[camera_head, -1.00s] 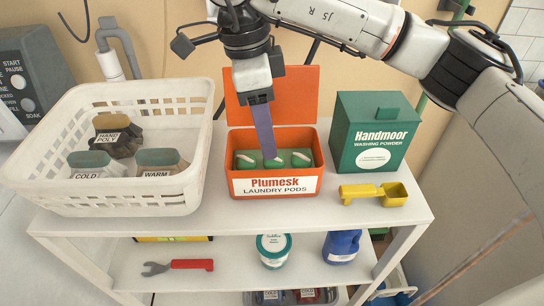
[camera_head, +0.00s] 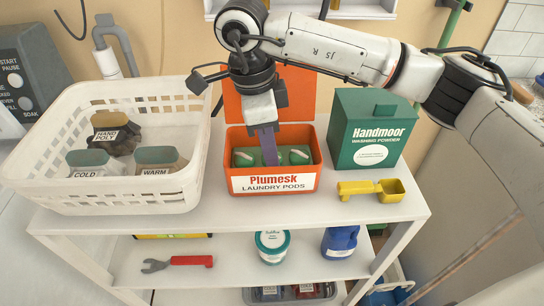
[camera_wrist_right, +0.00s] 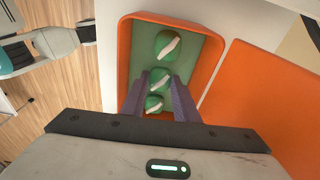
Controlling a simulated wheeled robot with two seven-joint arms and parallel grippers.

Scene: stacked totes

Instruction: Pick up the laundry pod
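The orange Plumesk laundry pods box (camera_head: 226,184) stands open on the top shelf, its lid tipped up at the back. Green laundry pods with white streaks lie in a row inside; one (camera_head: 299,156) shows at the right and one (camera_head: 243,158) at the left. My right gripper (camera_head: 269,160) reaches down into the box and hides the middle of the row. In the right wrist view its two purple fingers (camera_wrist_right: 159,88) are apart, one on each side of the middle pod (camera_wrist_right: 158,77). Contact with it cannot be told. My left gripper is not in view.
The green Handmoor powder box (camera_head: 375,134) stands to the right, with a yellow scoop (camera_head: 372,189) in front. A lower shelf (camera_head: 220,256) holds a red-handled wrench, a tub and a blue jug.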

